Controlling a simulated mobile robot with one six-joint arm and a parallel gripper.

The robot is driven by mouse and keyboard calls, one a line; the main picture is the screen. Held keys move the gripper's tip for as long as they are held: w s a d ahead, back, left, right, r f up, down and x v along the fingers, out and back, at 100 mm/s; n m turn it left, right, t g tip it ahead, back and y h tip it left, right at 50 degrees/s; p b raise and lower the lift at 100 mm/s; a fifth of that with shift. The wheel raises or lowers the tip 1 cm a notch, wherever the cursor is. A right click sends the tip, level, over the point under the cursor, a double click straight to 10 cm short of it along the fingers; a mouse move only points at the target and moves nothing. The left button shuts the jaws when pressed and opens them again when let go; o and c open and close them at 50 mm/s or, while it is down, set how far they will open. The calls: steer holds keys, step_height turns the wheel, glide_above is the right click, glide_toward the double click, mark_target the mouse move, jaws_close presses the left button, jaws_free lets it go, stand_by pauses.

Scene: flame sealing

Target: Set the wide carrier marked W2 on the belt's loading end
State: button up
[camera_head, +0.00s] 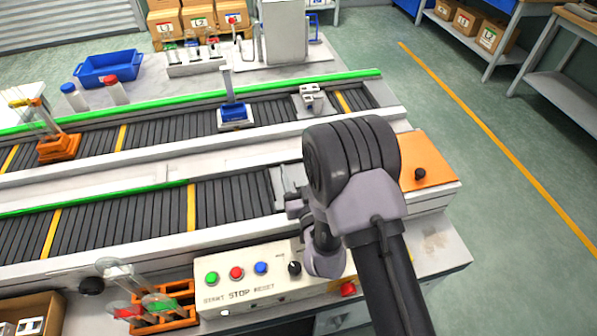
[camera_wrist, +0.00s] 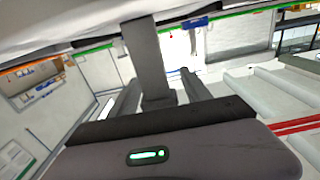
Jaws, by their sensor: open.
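My gripper (camera_head: 293,205) is at the right end of the near belt (camera_head: 120,220), largely hidden behind my own arm in the head view. A grey plate-like piece (camera_head: 279,180) shows beside it on that belt end; I cannot tell whether it is a carrier. In the wrist view my gripper (camera_wrist: 158,92) has its two fingers apart, with a dark grey upright post (camera_wrist: 148,55) between them. I cannot tell what the post belongs to or whether it touches the fingers. No W2 mark is readable in either view.
The far belt (camera_head: 180,124) bears an orange carrier (camera_head: 58,148), a blue carrier (camera_head: 233,115) and a small grey one (camera_head: 311,101). A button panel (camera_head: 240,290) and a rack of glassware (camera_head: 165,312) stand in front. An orange plate with a black knob (camera_head: 428,160) is right.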

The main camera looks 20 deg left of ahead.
steer(key=shift+r+p, duration=0.25)
steer(key=shift+p, duration=0.05)
steer(key=b+v, duration=0.1)
steer(key=v, duration=0.1)
steer(key=b+v, duration=0.1)
steer(key=v, duration=0.2)
steer(key=f+v, duration=0.1)
steer(key=v, duration=0.2)
steer(key=shift+b, duration=0.4)
steer(key=w+d+r+m+g+h+p, duration=0.1)
steer(key=w+d+r+m+h, duration=0.3)
steer(key=d+r+m, duration=0.5)
steer(key=w+d+r+m+h, duration=0.2)
steer(key=d+r+m+h, duration=0.3)
steer(key=d, duration=0.6)
steer(key=s+d+r+n+g, duration=0.1)
steer(key=s+r+g, duration=0.2)
steer(key=s, duration=0.9)
steer(key=s+d+r+n+g+y, duration=0.1)
steer(key=s+g, duration=0.4)
steer(key=s, duration=0.7)
steer(key=shift+d+r+n, duration=0.35)
steer(key=shift+r+n, duration=0.25)
steer(key=shift+r, duration=0.3)
